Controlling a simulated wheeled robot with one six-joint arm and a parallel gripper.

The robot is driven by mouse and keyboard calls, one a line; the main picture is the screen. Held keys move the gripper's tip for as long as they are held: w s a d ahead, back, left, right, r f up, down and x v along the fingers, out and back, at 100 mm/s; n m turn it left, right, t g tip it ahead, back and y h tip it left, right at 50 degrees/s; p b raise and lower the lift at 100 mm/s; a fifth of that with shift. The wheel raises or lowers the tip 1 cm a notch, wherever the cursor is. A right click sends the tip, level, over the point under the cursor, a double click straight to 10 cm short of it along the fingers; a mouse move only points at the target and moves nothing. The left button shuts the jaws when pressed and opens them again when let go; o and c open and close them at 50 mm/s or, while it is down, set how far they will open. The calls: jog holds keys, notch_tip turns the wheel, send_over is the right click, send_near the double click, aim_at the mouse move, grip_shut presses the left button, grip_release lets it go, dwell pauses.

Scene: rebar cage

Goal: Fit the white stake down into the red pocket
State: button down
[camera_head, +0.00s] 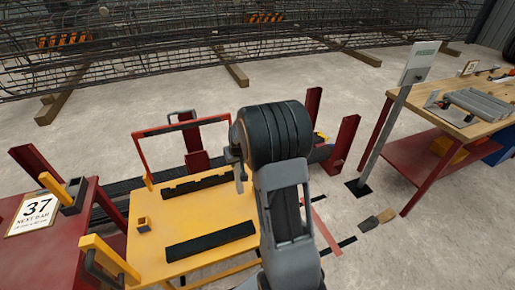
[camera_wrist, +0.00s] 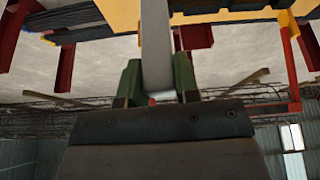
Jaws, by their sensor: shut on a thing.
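My gripper (camera_wrist: 157,82) has green fingers shut on the white stake (camera_wrist: 156,40), which runs up out of the wrist picture. In the head view, my arm hides the gripper's fingers and the stake. Several red uprights stand around the yellow table in the head view, one at its back (camera_head: 195,150), one to its right (camera_head: 346,142) and one farther back (camera_head: 313,102). Red uprights also show in the wrist view (camera_wrist: 62,72). I cannot tell which holds the red pocket, and no pocket opening is clear. The stake's far end is out of view.
A red bench (camera_head: 50,235) stands left, a wooden workbench (camera_head: 465,125) right. A brush (camera_head: 377,220) lies on the floor.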

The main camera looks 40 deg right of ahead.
jog(key=d+r+m+b, duration=0.1)
jog(key=d+r, duration=0.3)
jog(key=d, duration=0.5)
jog(key=shift+d+b, duration=0.4)
jog(key=shift+b, duration=0.1)
jog(key=shift+s+f, duration=0.1)
jog(key=shift+s, duration=0.05)
jog(key=shift+f+b, duration=2.45)
jog(key=shift+f, duration=0.35)
notch_tip(320, 180, down, 7)
jog(key=b, duration=0.5)
jog(key=shift+r+b, duration=0.2)
jog(key=shift+b, duration=0.1)
dwell(1.5)
jog(key=c, duration=0.8)
grip_release()
jog(key=shift+a, duration=0.1)
